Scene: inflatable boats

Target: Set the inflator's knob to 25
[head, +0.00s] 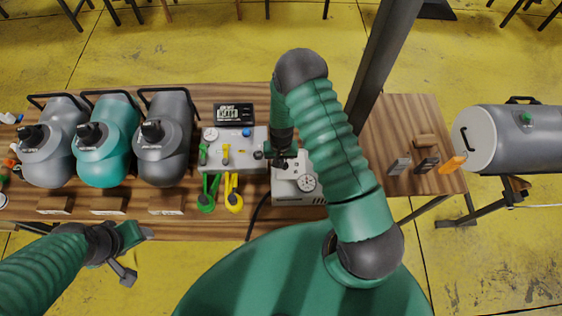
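A light grey box with a round dial (306,183) stands on the wooden table, partly hidden under my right arm. To its left is a grey control box (232,160) with a small gauge, a blue knob (246,132), a dark knob (258,155) and green and yellow levers. I cannot tell for sure which box is the inflator; the dial's numbers are too small to read. My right gripper (284,160) points down at the left part of the dial box; its fingers are mostly hidden. My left gripper (139,257) is open and empty, off the table's front edge.
A black digital display (233,114) stands behind the control box. Several canisters (104,145) stand at the left with wooden blocks before them. A grey cylinder (515,138) stands right of the table. Small blocks (426,165) lie at the table's right end. A dark post rises behind my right arm.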

